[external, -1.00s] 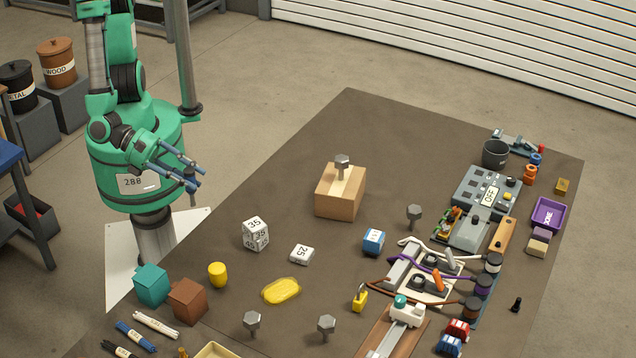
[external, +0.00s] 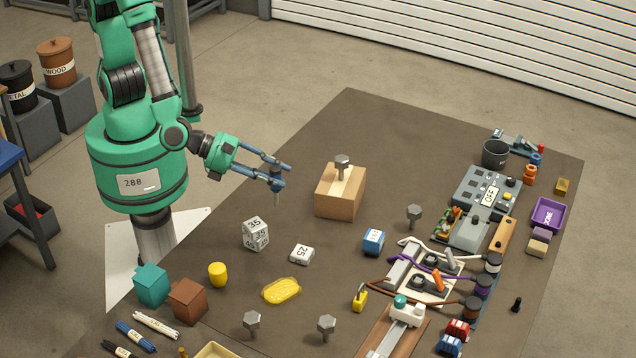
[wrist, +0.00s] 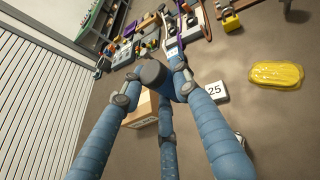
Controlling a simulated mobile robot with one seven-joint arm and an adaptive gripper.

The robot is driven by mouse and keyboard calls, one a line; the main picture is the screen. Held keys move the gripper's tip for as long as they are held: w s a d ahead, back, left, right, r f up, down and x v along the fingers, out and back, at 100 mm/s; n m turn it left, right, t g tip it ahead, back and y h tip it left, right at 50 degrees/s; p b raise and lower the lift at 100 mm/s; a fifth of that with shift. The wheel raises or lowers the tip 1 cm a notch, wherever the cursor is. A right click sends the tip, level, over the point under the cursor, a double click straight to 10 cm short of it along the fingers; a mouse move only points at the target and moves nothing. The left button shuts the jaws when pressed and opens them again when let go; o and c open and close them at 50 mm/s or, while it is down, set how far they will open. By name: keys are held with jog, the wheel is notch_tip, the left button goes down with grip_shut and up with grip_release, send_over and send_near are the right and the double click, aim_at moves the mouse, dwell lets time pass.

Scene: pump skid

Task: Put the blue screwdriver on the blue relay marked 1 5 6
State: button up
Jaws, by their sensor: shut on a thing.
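My gripper (external: 281,173) has blue fingers and is in the air over the table's left side, left of the wooden block. It is shut on a small upright blue thing with a dark end, which I take to be the blue screwdriver (external: 277,184). In the wrist view its dark round end (wrist: 152,72) shows between the fingertips; the rest is largely hidden by the fingers. A blue relay with a white marked face (external: 373,242) sits on the table, right of and below my gripper, well apart from it. Its marking is too small to read surely.
A white tag marked 25 (external: 302,254), a white die (external: 256,233) and a yellow blob (external: 281,291) lie nearer. Cables and fixtures crowd the right side.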

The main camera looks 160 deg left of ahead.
jog(key=s+a+n+g, duration=0.1)
jog(key=s+a, duration=0.2)
jog(key=a, duration=1.1)
jog(key=shift+y, duration=0.3)
jog(key=f, duration=0.4)
jog(key=shift+w+d+f, duration=0.1)
jog(key=shift+d+f, duration=0.15)
jog(key=shift+d, duration=0.05)
jog(key=shift+w+a, duration=0.1)
jog(key=w+a+f+b, duration=0.1)
jog(key=w+a+b, duration=0.1)
jog(key=w+a, duration=0.9)
jog(key=shift+a+f, duration=0.15)
jog(key=shift+f, duration=0.1)
jog(key=shift+f+b, duration=0.45)
jog(key=shift+f, duration=1.3)
jog(key=shift+f, duration=0.15)
